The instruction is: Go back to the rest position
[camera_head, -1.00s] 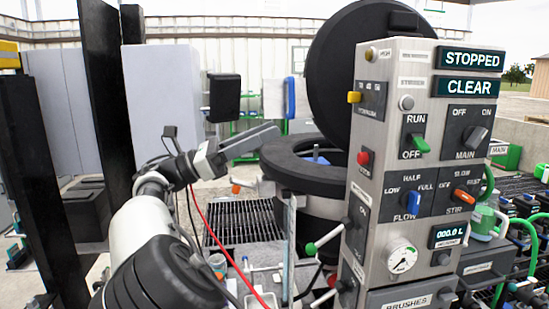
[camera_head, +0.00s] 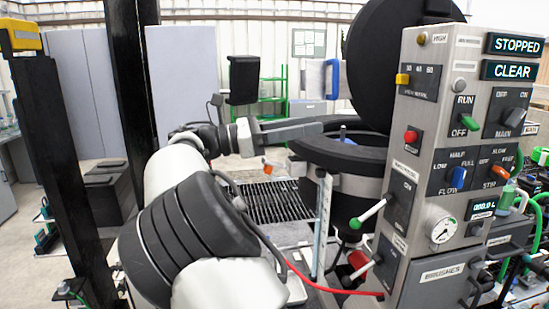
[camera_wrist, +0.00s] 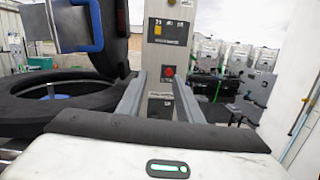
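Behind the fingers stands the grey control panel (camera_wrist: 164,55), with a red button and a yellow switch. The black vessel rim (camera_wrist: 60,104) lies left of the fingers in the wrist view. My arm is bent at the left of the panel in the head view.
The control panel (camera_head: 452,100) reads STOPPED and CLEAR. Levers (camera_head: 368,214) stick out from its left side. A dark post (camera_head: 55,165) stands at left. The black lid (camera_head: 385,60) stands raised. A floor grate (camera_head: 270,202) lies behind the arm. A red cable (camera_head: 330,289) runs beside my arm.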

